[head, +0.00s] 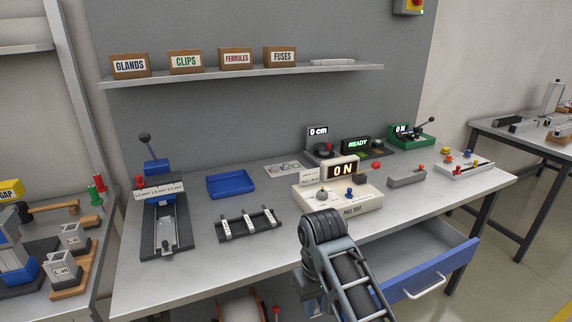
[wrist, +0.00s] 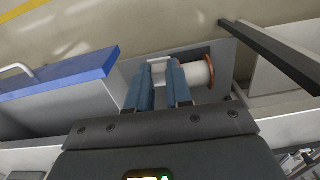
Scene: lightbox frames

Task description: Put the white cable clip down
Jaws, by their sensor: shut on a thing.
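My gripper (wrist: 160,76) shows in the wrist view with its two blue fingers closed on a small white piece, the white cable clip (wrist: 158,66), between the fingertips. Only part of the clip shows. In the head view my arm reaches down at the front edge of the workbench, and the gripper (head: 309,283) is mostly behind my own arm, so the clip is hidden there. In the wrist view a white spool with a copper-coloured flange (wrist: 200,74) lies beyond and below the fingers; I cannot tell any contact.
An open blue drawer (head: 428,270) juts from the bench to the right of my arm; its blue front (wrist: 62,78) is left in the wrist view. On the workbench (head: 215,277) stand a black rack with white pieces (head: 248,224), a blue tray (head: 231,184) and a pull-test box (head: 337,200).

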